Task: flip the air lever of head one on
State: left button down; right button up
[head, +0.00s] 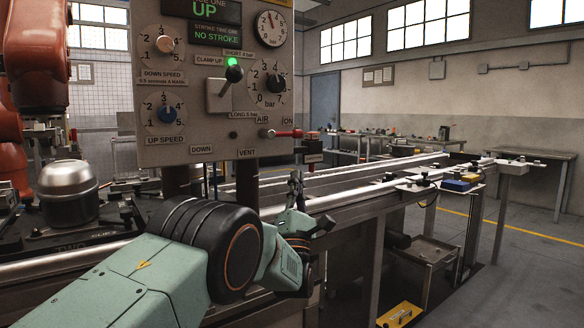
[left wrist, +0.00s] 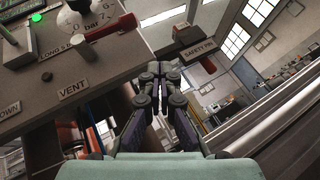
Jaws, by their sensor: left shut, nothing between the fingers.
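The grey control panel (head: 205,90) stands left of centre in the head view. The air lever (head: 286,133), with a red handle, sticks out level to the right from its lower right edge, under the AIR and ON labels. In the left wrist view the red lever (left wrist: 115,27) lies at upper left, beyond the fingers. My left gripper (head: 295,182) is below the lever's handle, apart from it, fingers pointing up. Its fingers are shut and empty in the left wrist view (left wrist: 160,75). My right gripper is not in view.
A black-handled clamp lever (head: 234,74) and several dials are on the panel. A conveyor rail (head: 370,185) runs behind my gripper. An orange robot arm (head: 38,60) stands at left.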

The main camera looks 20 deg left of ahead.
pick_arm(q)
jog(key=s+d+f+p, duration=0.1)
jog(key=s+d+f, duration=0.1)
jog(key=f, duration=0.3)
jog(key=shift+s+d+f, duration=0.15)
jog(key=shift+s+d, duration=0.05)
jog(key=shift+d, duration=0.3)
jog(key=shift+a, duration=0.1)
